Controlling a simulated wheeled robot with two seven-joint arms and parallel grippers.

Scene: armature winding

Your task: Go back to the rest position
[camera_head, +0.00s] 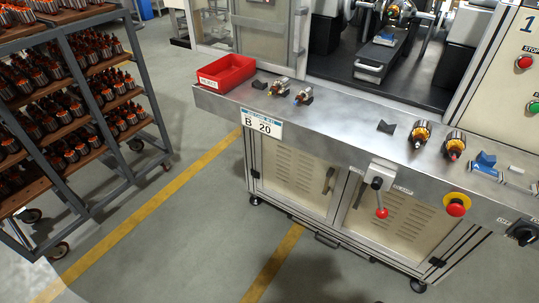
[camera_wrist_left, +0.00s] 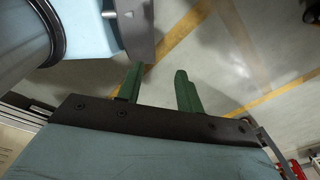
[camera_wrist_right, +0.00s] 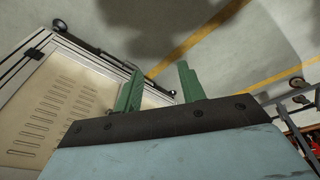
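My left gripper (camera_wrist_left: 160,88) shows in the left wrist view. Its two green fingers are apart with nothing between them, above bare floor. My right gripper (camera_wrist_right: 157,90) shows in the right wrist view. Its green fingers are also apart and empty, with the floor and a cabinet door beyond them. Neither gripper shows in the head view. On the steel bench (camera_head: 345,122) lie two small armatures (camera_head: 280,86) (camera_head: 303,96) at the left, and two orange-wound armatures (camera_head: 421,134) (camera_head: 454,145) at the right.
A red bin (camera_head: 226,74) sits on the bench's left end. A red-knobbed lever (camera_head: 381,212) and a red stop button (camera_head: 456,208) are on its front. A rack (camera_head: 75,92) full of armatures stands at left. The floor (camera_head: 185,225) between is clear.

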